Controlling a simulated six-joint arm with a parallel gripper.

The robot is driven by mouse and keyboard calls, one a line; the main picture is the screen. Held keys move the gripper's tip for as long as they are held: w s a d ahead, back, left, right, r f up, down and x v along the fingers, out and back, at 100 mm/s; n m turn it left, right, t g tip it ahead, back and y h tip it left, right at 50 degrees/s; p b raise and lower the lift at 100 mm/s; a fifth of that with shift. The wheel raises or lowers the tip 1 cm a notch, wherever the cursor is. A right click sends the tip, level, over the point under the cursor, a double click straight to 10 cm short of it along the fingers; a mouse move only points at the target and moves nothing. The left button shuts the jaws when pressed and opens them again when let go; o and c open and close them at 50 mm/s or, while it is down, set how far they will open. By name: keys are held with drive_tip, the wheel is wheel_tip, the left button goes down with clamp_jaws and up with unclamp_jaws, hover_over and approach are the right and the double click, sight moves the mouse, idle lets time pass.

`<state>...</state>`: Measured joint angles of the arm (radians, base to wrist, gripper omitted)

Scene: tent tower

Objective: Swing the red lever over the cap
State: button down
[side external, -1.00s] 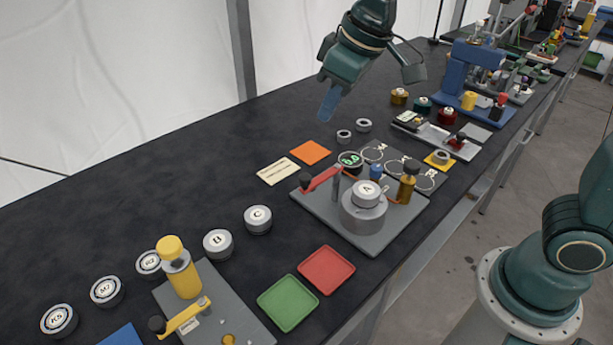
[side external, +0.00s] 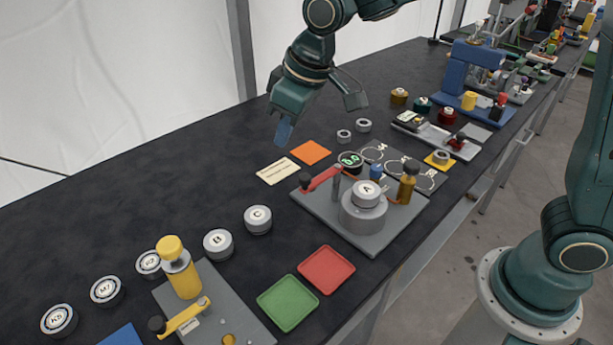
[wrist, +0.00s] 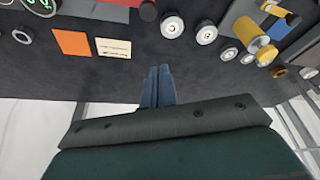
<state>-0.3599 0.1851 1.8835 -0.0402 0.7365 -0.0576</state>
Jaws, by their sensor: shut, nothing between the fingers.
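The red lever (side external: 322,179) stands on a post on the grey base plate (side external: 330,222), its dark knob (side external: 304,180) pointing left, away from the cap. The cap marked A (side external: 367,190) sits on the round grey holder (side external: 363,214) on the same plate, and the lever is not over it. My gripper (side external: 283,132) is shut and empty, in the air behind and left of the lever. In the wrist view the blue fingers (wrist: 157,85) are together over bare table; the dark knob (wrist: 148,11) shows at the top edge.
An orange square (side external: 311,152) and a cream card (side external: 278,172) lie flat near my gripper. Caps B (side external: 218,244) and C (side external: 258,219) stand left of the plate. Red (side external: 326,270) and green (side external: 288,302) trays lie in front. The dark table (side external: 190,170) behind is clear.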

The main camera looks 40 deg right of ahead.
wheel_tip(320, 180, down, 7)
drive_tip(key=s, duration=0.1)
drive_tip(key=shift+s+d+f, duration=0.15)
drive_tip(key=shift+d+f, duration=0.05)
drive_tip(key=shift+d, duration=0.15)
idle(0.6)
drive_tip(key=shift+s, duration=0.15)
idle(0.3)
drive_tip(key=s+d+n+g, duration=0.1)
drive_tip(key=s+d+n, duration=0.1)
drive_tip(key=n, duration=0.3)
drive_tip(key=s+d+n+g+y, duration=0.1)
drive_tip(key=s+d+n+g, duration=0.1)
drive_tip(key=s+n, duration=0.3)
drive_tip(key=s+d+n+g+y, duration=0.1)
drive_tip(key=s+d+n, duration=0.2)
drive_tip(key=n, duration=0.3)
drive_tip(key=shift+s+n+g, duration=0.3)
drive_tip(key=shift+s, duration=0.15)
drive_tip(key=shift+s+d, duration=0.15)
drive_tip(key=shift+d, duration=0.55)
